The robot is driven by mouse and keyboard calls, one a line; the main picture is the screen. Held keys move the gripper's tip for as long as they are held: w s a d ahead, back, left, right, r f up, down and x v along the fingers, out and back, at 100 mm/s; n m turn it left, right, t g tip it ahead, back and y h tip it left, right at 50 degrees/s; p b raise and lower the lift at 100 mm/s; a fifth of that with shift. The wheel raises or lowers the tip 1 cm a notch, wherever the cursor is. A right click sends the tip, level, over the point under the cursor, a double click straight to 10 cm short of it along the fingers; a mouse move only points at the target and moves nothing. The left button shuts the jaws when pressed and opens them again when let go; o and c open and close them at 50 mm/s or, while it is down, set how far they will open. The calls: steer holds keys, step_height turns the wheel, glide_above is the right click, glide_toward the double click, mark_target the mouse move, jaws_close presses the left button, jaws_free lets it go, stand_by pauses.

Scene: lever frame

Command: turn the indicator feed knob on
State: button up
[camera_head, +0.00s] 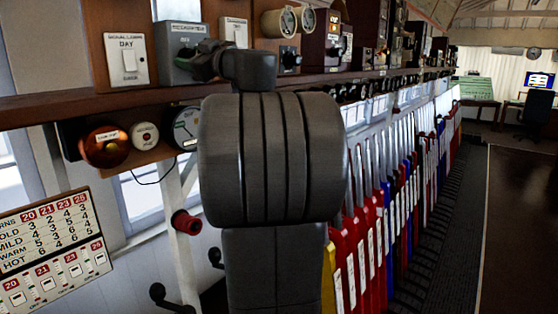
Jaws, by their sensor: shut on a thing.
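The indicator feed knob seems to be on the grey box (187,34) with a small dark label, which stands on the wooden shelf at the upper left. The label is too small to read surely. My gripper (194,64) is at the front of this box, reaching in from the right, and is shut on the knob there. The knob itself is mostly hidden behind the dark fingers, so I cannot tell which way it points. My own arm fills the middle of the view.
A white switch marked DAY (126,58) is left of the box, and another white switch (234,31) is to its right. Round instruments (104,146) hang below the shelf (50,112). A row of coloured levers (372,235) stands to the right, beside a clear walkway.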

steer(key=shift+w+f, duration=0.1)
steer(key=shift+f, duration=0.1)
steer(key=shift+f+m, duration=0.2)
steer(key=shift+m, duration=2.1)
steer(key=shift+t+h, duration=0.3)
steer(key=shift+h, duration=0.1)
steer(key=shift+r+m+h, duration=0.1)
steer(key=shift+m+h, duration=0.2)
steer(key=shift+m, duration=1.9)
